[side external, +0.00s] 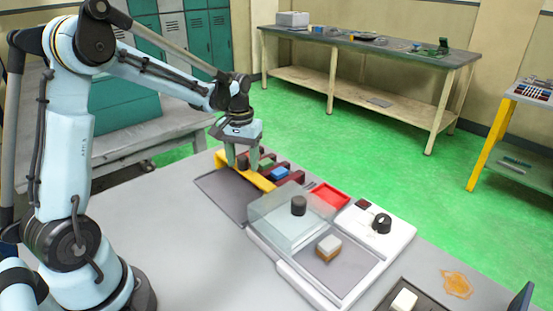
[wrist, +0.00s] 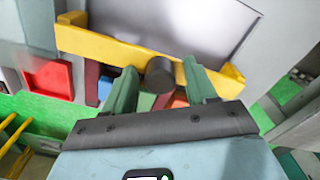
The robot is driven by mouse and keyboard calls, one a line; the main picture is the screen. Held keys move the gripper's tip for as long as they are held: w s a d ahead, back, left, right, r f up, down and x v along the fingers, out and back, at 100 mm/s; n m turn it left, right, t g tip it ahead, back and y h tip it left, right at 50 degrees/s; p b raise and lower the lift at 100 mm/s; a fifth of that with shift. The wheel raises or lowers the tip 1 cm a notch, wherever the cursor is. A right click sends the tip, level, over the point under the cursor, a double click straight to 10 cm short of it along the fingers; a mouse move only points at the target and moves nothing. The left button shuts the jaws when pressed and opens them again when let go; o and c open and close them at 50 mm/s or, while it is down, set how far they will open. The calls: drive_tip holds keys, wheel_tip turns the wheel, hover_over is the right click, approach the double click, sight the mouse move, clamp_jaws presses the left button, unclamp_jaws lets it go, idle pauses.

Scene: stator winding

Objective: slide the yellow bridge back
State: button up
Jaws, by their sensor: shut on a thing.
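The yellow bridge (side external: 262,182) is a low bar with raised ends and a dark round knob (side external: 242,163) at its middle. It stands along the edge of a dark grey plate (side external: 222,196), beside a rack of coloured blocks. My gripper (side external: 242,167) points down over it with one finger on each side of the knob, shut on it. In the wrist view the bridge (wrist: 105,45) runs across the picture, and the knob (wrist: 160,72) sits between the green fingertips of my gripper (wrist: 160,76). The fingers hide part of the bar.
A blue block (side external: 279,173) lies in the dark rack beside the bridge. A clear cover with a black knob (side external: 299,205), a red tray (side external: 329,195) and a white panel with a black dial (side external: 381,223) stand to the right. The table's near left is clear.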

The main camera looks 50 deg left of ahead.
drive_tip(key=shift+s+a+f, duration=0.1)
drive_tip(key=shift+s+f, duration=0.05)
drive_tip(key=shift+s, duration=2.2)
drive_tip(key=o, duration=0.3)
drive_tip(key=shift+r, duration=3.05)
drive_tip(key=s+d+m+t, duration=0.2)
drive_tip(key=d, duration=0.2)
drive_tip(key=s+d+r+m+t, duration=0.1)
drive_tip(key=s+d+m+t, duration=0.1)
drive_tip(key=d, duration=0.3)
drive_tip(key=s+d+m+t, duration=0.2)
drive_tip(key=d+t, duration=0.1)
drive_tip(key=d, duration=0.2)
drive_tip(key=shift+r, duration=0.2)
